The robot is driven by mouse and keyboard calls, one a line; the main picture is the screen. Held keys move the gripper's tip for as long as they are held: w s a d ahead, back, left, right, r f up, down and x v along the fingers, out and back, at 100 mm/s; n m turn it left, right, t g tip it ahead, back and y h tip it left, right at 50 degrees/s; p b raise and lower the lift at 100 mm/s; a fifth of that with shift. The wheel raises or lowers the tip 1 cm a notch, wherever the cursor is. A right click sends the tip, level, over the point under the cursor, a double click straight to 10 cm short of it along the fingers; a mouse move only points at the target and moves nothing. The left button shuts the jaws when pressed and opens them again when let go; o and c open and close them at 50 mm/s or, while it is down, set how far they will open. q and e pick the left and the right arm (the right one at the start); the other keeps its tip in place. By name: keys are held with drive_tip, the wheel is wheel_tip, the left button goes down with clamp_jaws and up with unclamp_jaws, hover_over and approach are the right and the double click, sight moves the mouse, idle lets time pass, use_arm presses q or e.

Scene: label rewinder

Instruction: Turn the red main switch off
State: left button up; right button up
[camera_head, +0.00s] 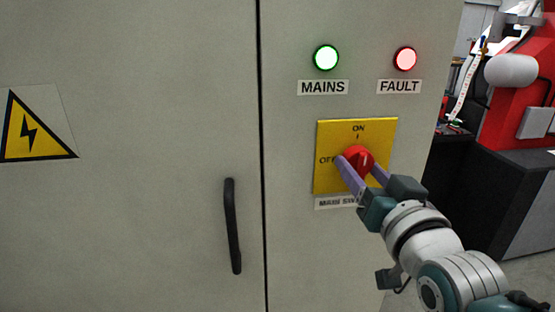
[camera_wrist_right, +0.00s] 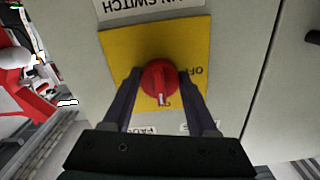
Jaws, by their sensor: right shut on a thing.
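The red main switch (camera_head: 358,158) is a round knob on a yellow plate (camera_head: 330,130) marked ON at the top and OFF at the left. Its white pointer line stands about upright, toward ON. The knob also shows in the right wrist view (camera_wrist_right: 159,78), its white mark beside the ON lettering. My right gripper (camera_head: 361,163) comes from the lower right and is shut on the knob, one purple finger on each side. In the wrist view the fingers flank the knob. My left gripper is not in view.
A green MAINS lamp (camera_head: 326,57) and a pale red FAULT lamp (camera_head: 405,60) look lit above the switch. A black door handle (camera_head: 233,226) projects from the grey cabinet left of the door gap. Red machinery (camera_head: 513,110) stands at the right.

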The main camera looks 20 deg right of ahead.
drive_tip(key=shift+n, duration=0.4)
drive_tip(key=shift+c, duration=0.3)
drive_tip(key=n, duration=0.3)
drive_tip(key=shift+d+n, duration=0.1)
drive_tip(key=shift+n, duration=0.3)
drive_tip(key=n, duration=0.4)
drive_tip(key=shift+n, duration=0.3)
drive_tip(key=n, duration=0.4)
drive_tip(key=shift+s+d, duration=0.1)
drive_tip(key=n+b, duration=0.1)
drive_tip(key=n, duration=0.3)
drive_tip(key=shift+r, duration=0.1)
drive_tip(key=shift+n, duration=0.5)
drive_tip(key=o, duration=1.4)
